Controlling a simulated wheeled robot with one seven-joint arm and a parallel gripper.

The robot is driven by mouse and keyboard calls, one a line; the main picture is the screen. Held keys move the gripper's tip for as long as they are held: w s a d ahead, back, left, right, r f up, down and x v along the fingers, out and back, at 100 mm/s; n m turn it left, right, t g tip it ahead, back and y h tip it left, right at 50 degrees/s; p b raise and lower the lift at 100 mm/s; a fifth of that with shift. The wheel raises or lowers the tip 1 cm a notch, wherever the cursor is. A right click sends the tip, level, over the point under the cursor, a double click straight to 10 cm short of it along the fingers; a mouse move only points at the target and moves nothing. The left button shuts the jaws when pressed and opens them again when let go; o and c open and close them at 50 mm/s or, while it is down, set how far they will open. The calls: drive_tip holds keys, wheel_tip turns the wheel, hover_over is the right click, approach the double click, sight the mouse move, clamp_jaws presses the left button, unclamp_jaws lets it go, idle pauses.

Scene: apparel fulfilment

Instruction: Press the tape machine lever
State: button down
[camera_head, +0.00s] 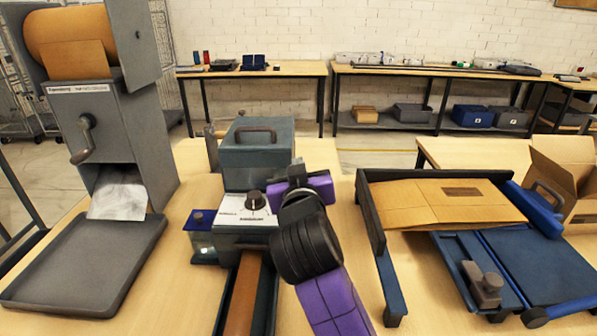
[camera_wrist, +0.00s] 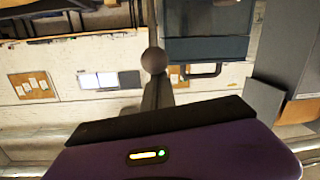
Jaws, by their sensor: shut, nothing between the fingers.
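The tape machine (camera_head: 258,156) is a grey-green box with a top handle and a dial on a white panel, on the table's middle. Brown tape (camera_head: 243,295) runs out in front. In the wrist view, which is upside down, the machine (camera_wrist: 208,40) is at upper right. The lever's round knob (camera_wrist: 153,60) is beside it on a thin rod. My gripper (camera_wrist: 157,88) is shut and empty, its tips close to the knob; contact cannot be told. In the head view my gripper (camera_head: 297,170) is at the machine's right side, partly hidden by my wrist.
A paper machine with a crank (camera_head: 120,125) and a grey tray (camera_head: 85,265) stand at left. At right are a blue-and-black box-sealing frame (camera_head: 545,262), a flat carton (camera_head: 440,203) and an open box (camera_head: 565,165). A grey upright bar (camera_head: 212,148) stands left of the tape machine.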

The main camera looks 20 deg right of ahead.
drive_tip(key=s+a+f+t+b, duration=0.1)
drive_tip(key=s+f+b, duration=0.3)
drive_tip(key=b, duration=0.4)
drive_tip(key=shift+a+f+t+h+b, duration=0.15)
drive_tip(key=shift+f+t+h+b, duration=0.3)
drive_tip(key=shift+t, duration=0.35)
drive_tip(key=shift+f, duration=0.25)
drive_tip(key=shift+r, duration=0.1)
wheel_tip(320, 180, up, 6)
drive_tip(key=w+f+p, duration=0.1)
drive_tip(key=p, duration=0.3)
drive_tip(key=b+v, duration=0.1)
drive_tip(key=v, duration=0.9)
drive_tip(key=shift+a+r, duration=0.15)
drive_tip(key=shift+a, duration=0.1)
drive_tip(key=shift+s, duration=0.1)
